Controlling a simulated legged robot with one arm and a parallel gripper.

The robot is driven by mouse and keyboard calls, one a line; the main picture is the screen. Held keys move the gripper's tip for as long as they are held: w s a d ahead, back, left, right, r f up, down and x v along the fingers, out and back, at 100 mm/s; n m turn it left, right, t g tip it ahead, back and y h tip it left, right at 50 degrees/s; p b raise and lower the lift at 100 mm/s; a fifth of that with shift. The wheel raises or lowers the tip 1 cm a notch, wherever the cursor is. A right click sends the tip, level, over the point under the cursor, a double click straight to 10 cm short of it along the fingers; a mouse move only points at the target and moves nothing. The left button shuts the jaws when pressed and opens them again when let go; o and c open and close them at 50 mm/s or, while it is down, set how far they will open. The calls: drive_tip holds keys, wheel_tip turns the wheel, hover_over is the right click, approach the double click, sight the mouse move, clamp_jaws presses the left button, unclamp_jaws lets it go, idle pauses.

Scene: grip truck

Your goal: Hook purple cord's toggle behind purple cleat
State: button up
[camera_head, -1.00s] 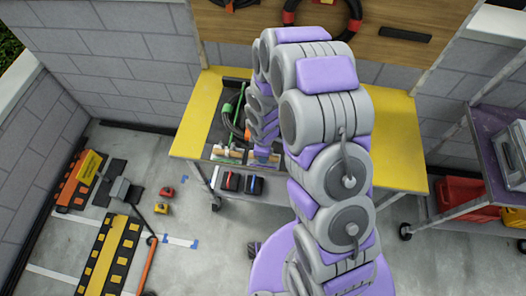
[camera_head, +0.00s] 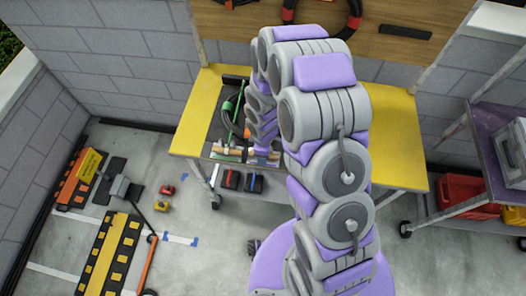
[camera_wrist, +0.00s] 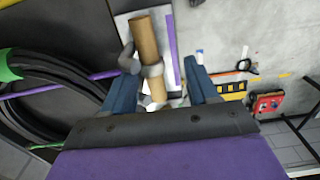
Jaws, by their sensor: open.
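In the wrist view a brown wooden toggle (camera_wrist: 147,42) stands between the two blue fingers of my open gripper (camera_wrist: 162,68). A purple strip (camera_wrist: 173,50) lies on the white plate just right of the toggle, perhaps marking the purple cleat. A purple cord (camera_wrist: 40,90) runs in from the left; its join to the toggle is hidden. In the head view my arm hides most of the gripper, at the yellow table's (camera_head: 400,150) front edge.
A black hose (camera_wrist: 50,75) with a green band lies left of the fingers. A green cord (camera_head: 238,108) and another wooden toggle (camera_head: 226,151) show in the head view. A red-topped box (camera_head: 229,179) and a blue-topped box (camera_head: 254,182) are below the table edge.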

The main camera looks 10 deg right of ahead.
wheel_tip(320, 180, up, 7)
drive_tip(key=shift+r+p, duration=0.1)
drive_tip(key=shift+p, duration=0.7)
drive_tip(key=w+d+m+b, duration=0.3)
drive_tip(key=d+m+b, duration=0.1)
drive_tip(key=d+m, duration=0.55)
drive_tip(key=w+d+m+b, duration=0.3)
drive_tip(key=d+m+b, duration=0.2)
drive_tip(key=d+m, duration=0.5)
drive_tip(key=shift+n, duration=0.75)
drive_tip(key=f, duration=0.2)
drive_tip(key=f+b, duration=0.1)
drive_tip(key=f, duration=0.1)
drive_tip(key=shift+s+d+f, duration=0.15)
drive_tip(key=shift+d+f, duration=0.05)
drive_tip(key=shift+f, duration=0.05)
drive_tip(key=shift+w+f+b, duration=0.2)
drive_tip(key=shift+w+b, duration=0.1)
drive_tip(key=w+d, duration=0.1)
drive_tip(key=w, duration=0.3)
drive_tip(key=w+d+b, duration=0.1)
drive_tip(key=w, duration=0.3)
drive_tip(key=w+d+f+b, duration=0.1)
drive_tip(key=w, duration=0.4)
drive_tip(key=shift+w, duration=0.1)
